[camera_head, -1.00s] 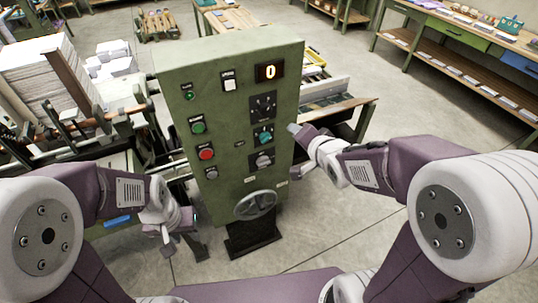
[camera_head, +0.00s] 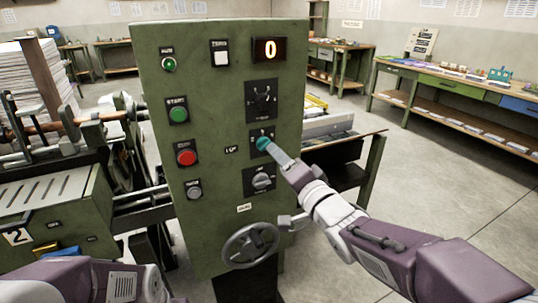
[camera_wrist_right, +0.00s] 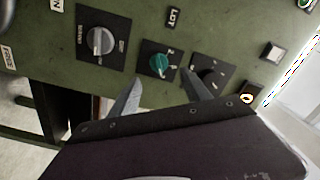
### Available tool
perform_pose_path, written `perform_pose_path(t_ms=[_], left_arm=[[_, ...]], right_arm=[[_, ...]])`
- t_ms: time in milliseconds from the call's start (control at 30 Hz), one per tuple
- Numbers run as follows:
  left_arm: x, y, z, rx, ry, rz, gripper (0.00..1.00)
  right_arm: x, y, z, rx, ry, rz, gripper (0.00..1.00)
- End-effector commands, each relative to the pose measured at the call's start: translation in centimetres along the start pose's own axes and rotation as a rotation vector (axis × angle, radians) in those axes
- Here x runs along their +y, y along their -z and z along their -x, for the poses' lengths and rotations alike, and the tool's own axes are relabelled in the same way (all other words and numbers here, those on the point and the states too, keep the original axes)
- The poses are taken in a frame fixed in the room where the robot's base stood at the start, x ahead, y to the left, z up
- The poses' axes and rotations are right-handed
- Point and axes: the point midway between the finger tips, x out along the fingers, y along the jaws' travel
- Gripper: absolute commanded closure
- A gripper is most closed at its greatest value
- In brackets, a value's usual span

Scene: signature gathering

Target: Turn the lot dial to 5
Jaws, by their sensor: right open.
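The lot dial (camera_head: 263,143) is a teal knob on a black square plate on the green control panel (camera_head: 215,120). It also shows in the right wrist view (camera_wrist_right: 159,64), below a "LOT" label (camera_wrist_right: 173,17). Small marks surround it, too small to read. My right gripper (camera_head: 271,149) reaches in from the right, its tips at the dial and partly covering its plate. In the right wrist view my right gripper (camera_wrist_right: 160,84) is open, one finger on each side below the dial; contact cannot be told. The left arm shows at the bottom left; its gripper is out of frame.
A grey knob (camera_head: 262,181) sits below the dial and a black dial (camera_head: 262,99) above it. A display (camera_head: 269,50) reads 0. Green (camera_head: 178,111) and red (camera_head: 186,154) buttons are on the left. A handwheel (camera_head: 250,245) sticks out at the bottom.

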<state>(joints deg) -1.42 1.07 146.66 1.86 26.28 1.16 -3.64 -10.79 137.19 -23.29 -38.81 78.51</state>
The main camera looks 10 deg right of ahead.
Motion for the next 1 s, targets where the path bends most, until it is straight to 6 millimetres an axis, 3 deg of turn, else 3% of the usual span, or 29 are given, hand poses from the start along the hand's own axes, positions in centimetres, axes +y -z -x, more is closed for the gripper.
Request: perform_pose_path(t_ms=[100, 300, 667, 867, 1000], left_arm=[[0.0, -0.1, -0.8, 0.000, 0.000, 0.000, 0.64], [0.0, -0.1, -1.2, -0.001, 0.000, 0.000, 0.64], [0.0, -0.1, -1.3, -0.001, 0.000, 0.000, 0.64], [0.0, -0.1, -1.3, -0.001, 0.000, 0.000, 0.64], [0.0, -0.1, -1.3, -0.001, 0.000, 0.000, 0.64]], right_arm=[[0.3, -0.3, -2.7, -0.003, -0.001, -0.001, 0.44], [0.2, -0.1, -6.1, -0.001, -0.001, -0.001, 0.44], [0.1, -0.1, -7.1, 0.000, -0.001, -0.001, 0.44], [0.1, -0.1, -7.1, 0.000, -0.001, -0.001, 0.97], [0.1, -0.1, -7.1, 0.000, -0.001, 0.002, 1.00]])
